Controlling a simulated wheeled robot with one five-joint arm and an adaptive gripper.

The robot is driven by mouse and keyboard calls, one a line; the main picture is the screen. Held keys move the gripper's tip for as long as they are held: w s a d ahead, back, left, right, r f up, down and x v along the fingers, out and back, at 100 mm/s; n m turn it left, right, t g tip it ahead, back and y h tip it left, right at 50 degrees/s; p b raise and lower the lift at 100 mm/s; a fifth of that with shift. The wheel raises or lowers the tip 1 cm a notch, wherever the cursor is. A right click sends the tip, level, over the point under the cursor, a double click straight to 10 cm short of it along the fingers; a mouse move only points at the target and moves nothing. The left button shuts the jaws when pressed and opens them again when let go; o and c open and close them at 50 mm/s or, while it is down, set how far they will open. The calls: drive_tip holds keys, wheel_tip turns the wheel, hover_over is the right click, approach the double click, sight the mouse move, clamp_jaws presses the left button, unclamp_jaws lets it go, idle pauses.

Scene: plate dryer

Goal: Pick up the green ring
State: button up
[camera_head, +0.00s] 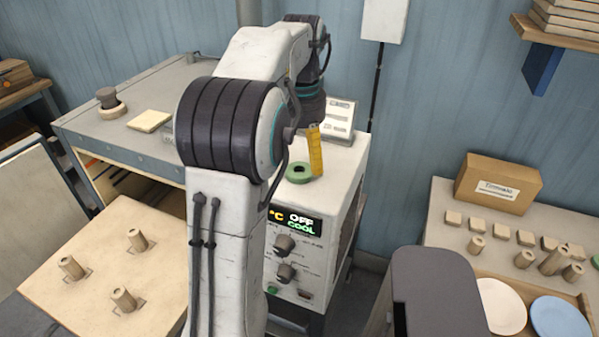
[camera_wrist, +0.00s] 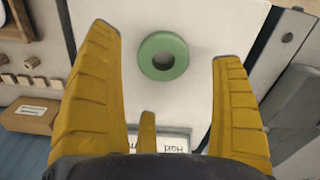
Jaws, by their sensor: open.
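The green ring (camera_head: 299,173) lies flat on the white top of the dryer (camera_head: 345,165). In the wrist view the green ring (camera_wrist: 164,44) is seen from above, with a dark hole at its middle. My gripper (camera_wrist: 170,45) is open, its yellow fingers apart on the left and right of the ring, with clear gaps on both sides. In the head view my gripper points down over the dryer top, with a yellow finger (camera_head: 316,150) just right of the ring. The other fingers are hidden there. My gripper holds nothing.
A small sign (camera_head: 340,117) stands at the back of the dryer top. The dryer's front panel (camera_head: 293,240) has a display reading OFF and COOL, and knobs. A pegged wooden board (camera_head: 95,225) is at left. A bench with a cardboard box (camera_head: 497,183) and plates is at right.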

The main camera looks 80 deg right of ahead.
sight(299, 169)
drive_tip(key=shift+w+f, duration=0.15)
drive_tip(key=shift+f, duration=1.85)
drive_tip(key=shift+c, duration=0.5)
drive_tip(key=c, duration=1.2)
drive_tip(key=shift+r, duration=0.15)
drive_tip(key=shift+r, duration=0.55)
wheel_tip(299, 169, up, 2)
drive_tip(key=shift+r, duration=0.25)
drive_tip(key=shift+s+a+r+b, duration=0.3)
drive_tip(key=shift+s+a+r, duration=0.35)
drive_tip(key=shift+a+r, duration=0.85)
drive_tip(key=shift+s+a+r+b, duration=0.35)
drive_tip(key=shift+s+a+r, duration=0.4)
drive_tip(key=shift+a, duration=1.3)
drive_tip(key=shift+s+a+r+b, duration=0.3)
drive_tip(key=shift+s+a+r, duration=0.3)
drive_tip(key=shift+a+r, duration=0.9)
